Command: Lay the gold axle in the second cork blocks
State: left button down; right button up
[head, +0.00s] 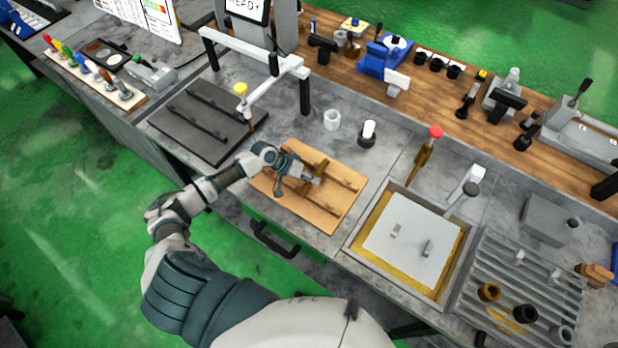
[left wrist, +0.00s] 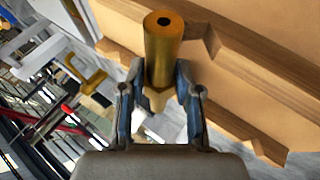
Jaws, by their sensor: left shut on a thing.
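My left gripper (head: 306,181) is over the tan cork board (head: 288,208) in the head view. It is shut on the gold axle (head: 320,166), which is partly hidden by the fingers. In the left wrist view, the axle (left wrist: 163,55) shows its round end with a dark centre hole, between the two fingertips (left wrist: 160,85). A notched cork block (left wrist: 235,50) runs beside and behind the axle there. In the head view, notched blocks (head: 343,206) rise from the board. I cannot tell whether the axle touches a notch. My right gripper is not in view.
A sunken tray (head: 350,238) with a grey plate is at right.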

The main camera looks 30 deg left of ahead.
aim_at(303, 183)
pick_arm(q)
jog(key=shift+s+a+f, duration=0.1)
jog(key=shift+a+f, duration=0.1)
jog(key=shift+f, duration=0.05)
jog(key=shift+a+f, duration=0.1)
jog(key=shift+a, duration=0.2)
jog(key=shift+a+f, duration=0.25)
jog(key=shift+a, duration=0.85)
jog(key=c, duration=1.2)
grip_release()
jog(key=shift+c, duration=0.2)
jog(key=o, duration=0.4)
jog(key=shift+d, duration=0.15)
jog(key=shift+o, duration=0.6)
jog(key=shift+d, duration=0.55)
jog(key=shift+a+r, duration=0.1)
jog(key=shift+r, duration=0.1)
jog(key=v, duration=1)
jog(key=shift+a+r, duration=0.2)
jog(key=shift+a, duration=0.15)
jog(key=shift+s+a+r, duration=0.1)
jog(key=shift+r, duration=0.35)
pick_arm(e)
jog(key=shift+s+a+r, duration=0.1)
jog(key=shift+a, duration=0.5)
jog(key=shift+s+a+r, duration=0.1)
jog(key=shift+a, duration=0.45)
